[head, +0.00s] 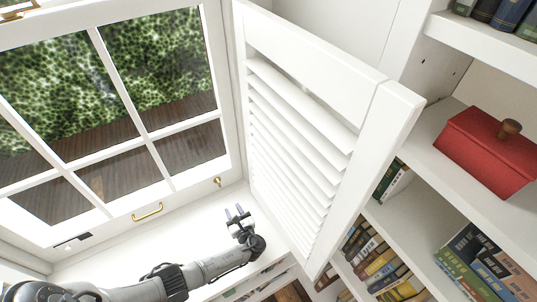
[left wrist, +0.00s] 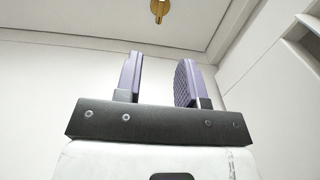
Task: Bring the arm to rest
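My left arm (head: 205,272) reaches in from the lower left in the head view, over the white window sill. My left gripper (head: 237,213) points up toward the window, its two purple-grey fingers apart with nothing between them. In the left wrist view the same gripper (left wrist: 160,80) shows open and empty, with a pale wall beyond it. It is below the window frame and left of the shutter. My right gripper is not in view.
A white louvred shutter (head: 300,130) stands swung out beside the window (head: 110,110). The window has a brass handle (head: 147,212) and a small brass catch (head: 217,182). On the right, white shelves hold books (head: 380,262) and a red box (head: 488,150).

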